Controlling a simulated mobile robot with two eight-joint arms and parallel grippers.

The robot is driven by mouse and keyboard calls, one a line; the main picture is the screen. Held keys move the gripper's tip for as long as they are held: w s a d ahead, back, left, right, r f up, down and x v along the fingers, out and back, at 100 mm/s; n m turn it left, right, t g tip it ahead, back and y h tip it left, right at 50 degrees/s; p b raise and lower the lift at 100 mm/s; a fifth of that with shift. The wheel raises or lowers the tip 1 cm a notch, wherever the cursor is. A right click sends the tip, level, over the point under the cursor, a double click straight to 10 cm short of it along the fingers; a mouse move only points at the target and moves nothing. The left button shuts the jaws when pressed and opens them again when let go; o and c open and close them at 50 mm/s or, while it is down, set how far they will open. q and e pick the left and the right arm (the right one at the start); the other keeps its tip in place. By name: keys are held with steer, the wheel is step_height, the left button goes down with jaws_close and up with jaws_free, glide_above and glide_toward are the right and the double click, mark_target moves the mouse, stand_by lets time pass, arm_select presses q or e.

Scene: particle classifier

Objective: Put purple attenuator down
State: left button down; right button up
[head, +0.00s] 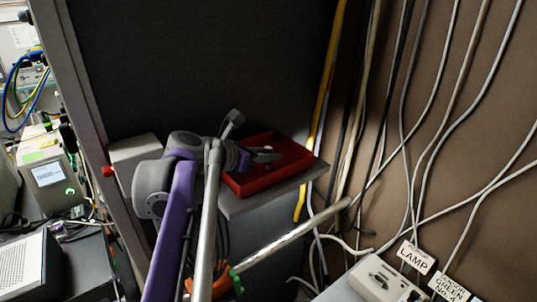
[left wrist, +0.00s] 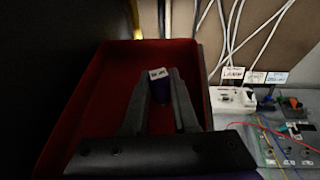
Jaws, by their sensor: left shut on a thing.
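My left gripper (left wrist: 160,95) is shut on the purple attenuator (left wrist: 160,89), a small purple piece with a pale labelled top. It is held between the fingertips over the red tray (left wrist: 95,90) in the left wrist view. In the head view my left gripper (head: 266,156) reaches over the red tray (head: 270,182), which sits on a grey shelf. The attenuator is too small or hidden to make out there. I cannot tell whether it touches the tray floor. My right gripper is not in view.
A dark panel (head: 200,60) stands behind the tray. A yellow cable (head: 327,90) and several other cables hang to its right. White boxes with LAMP and other labels (head: 416,257) stand at the lower right. The tray floor around the gripper looks clear.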

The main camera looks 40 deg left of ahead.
arm_select(q)
steer(key=shift+f, duration=0.3)
steer(key=c, duration=0.8)
jaws_free()
steer(key=shift+o, duration=0.6)
